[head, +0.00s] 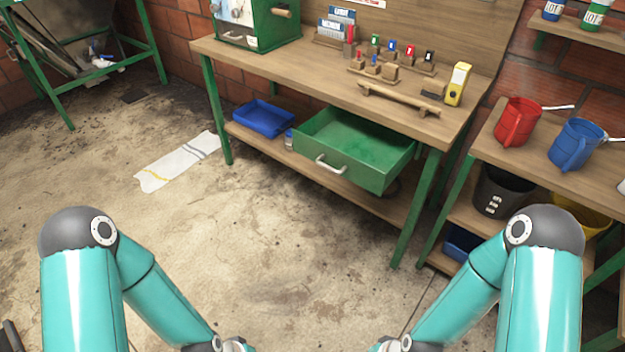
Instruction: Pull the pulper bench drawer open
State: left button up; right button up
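The green pulper bench drawer (378,172) stands pulled out from under the top of the wooden bench (330,75). Its inside shows and looks empty. A pale bar handle (331,166) is on its front face, and nothing is touching it. My two teal arms reach in from the bottom left and bottom right. Their wrists are at the bottom edge, well short of the drawer and apart from it. Both grippers are below the picture edge and hidden.
A blue tray (263,131) is on the bench's lower shelf. A striped cloth (178,161) lies on the floor. Red (516,122) and blue (574,145) jugs stand on the right table, above a black bucket (500,190). The floor before the bench is clear.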

aim_at(370, 154)
jog(key=z, duration=0.2)
jog(key=i, duration=0.85)
jog(key=u, duration=0.1)
